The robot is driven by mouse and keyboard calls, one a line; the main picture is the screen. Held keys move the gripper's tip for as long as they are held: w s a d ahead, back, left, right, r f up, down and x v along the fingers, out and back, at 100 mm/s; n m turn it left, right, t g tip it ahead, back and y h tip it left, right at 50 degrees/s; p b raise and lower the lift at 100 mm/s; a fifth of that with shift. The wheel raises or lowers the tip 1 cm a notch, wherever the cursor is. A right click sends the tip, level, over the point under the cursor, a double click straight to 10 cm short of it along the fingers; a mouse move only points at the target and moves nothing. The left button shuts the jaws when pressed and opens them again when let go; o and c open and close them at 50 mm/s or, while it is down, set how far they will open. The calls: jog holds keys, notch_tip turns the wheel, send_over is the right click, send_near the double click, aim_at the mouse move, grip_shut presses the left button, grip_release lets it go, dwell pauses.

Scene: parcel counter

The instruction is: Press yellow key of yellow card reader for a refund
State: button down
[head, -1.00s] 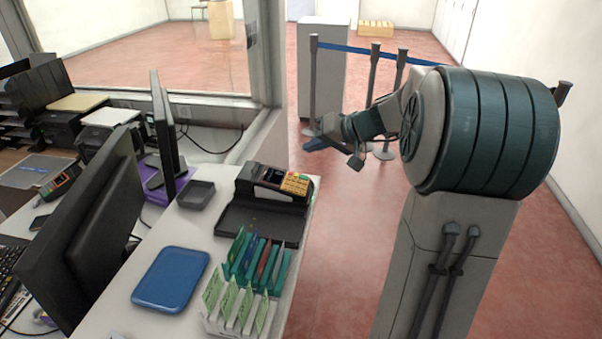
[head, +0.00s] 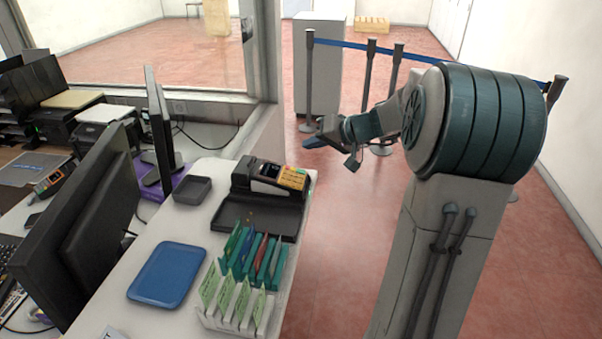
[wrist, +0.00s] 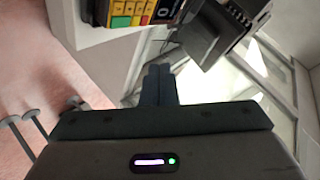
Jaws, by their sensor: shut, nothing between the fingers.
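The yellow card reader (head: 290,178) sits on the right end of the black cash drawer unit, near the counter's far right corner. In the wrist view its keypad (wrist: 128,12) shows at the top edge, cut off, with yellow, green and red keys. Which key is the yellow one in the head view is too small to tell. My gripper (head: 314,141) is beyond the counter's right edge, above the floor and apart from the reader. In the wrist view the gripper's fingers (wrist: 158,74) are together and empty, below the keypad in the picture.
A second handheld reader (head: 48,182) lies on the left desk. Barrier posts (head: 309,85) stand behind my arm.

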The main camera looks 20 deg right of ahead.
jog(key=b, duration=0.2)
send_over(307, 175)
jog(key=f, duration=0.4)
jog(key=shift+s+d+f, duration=0.15)
jog(key=shift+d, duration=0.15)
jog(key=shift+a+f+b, duration=0.2)
jog(key=shift+f+b, duration=0.5)
jog(key=shift+b, duration=0.2)
jog(key=shift+f, duration=0.1)
dwell(0.7)
jog(key=shift+a+f+b, duration=0.1)
jog(key=shift+f+b, duration=0.2)
jog(key=shift+b, duration=0.55)
jog(key=shift+f+b, duration=0.25)
jog(key=shift+b, duration=0.25)
jog(key=shift+r, duration=0.7)
